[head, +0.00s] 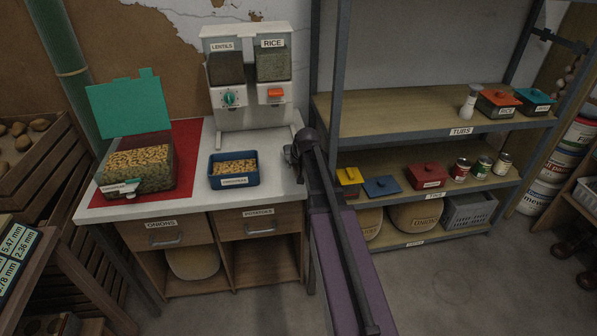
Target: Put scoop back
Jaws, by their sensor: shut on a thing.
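My gripper (291,155) is at the right end of the white counter, right of the blue tray. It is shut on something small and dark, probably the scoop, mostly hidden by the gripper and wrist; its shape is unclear. A clear bin (150,165) of tan pieces stands on the red mat (187,135) at the left of the counter. Its teal lid (130,103) is raised behind it. A white label (119,189) shows at its front; its text is too small to read. A blue tray (233,181) with similar pieces stands right of the bin, apart from the gripper.
A lentils and rice dispenser (247,75) stands at the counter's back. A metal shelf (400,115) with tubs and cans is close on the right of my arm. Crates of potatoes (28,150) stand at the left. The counter front (165,212) has some free room.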

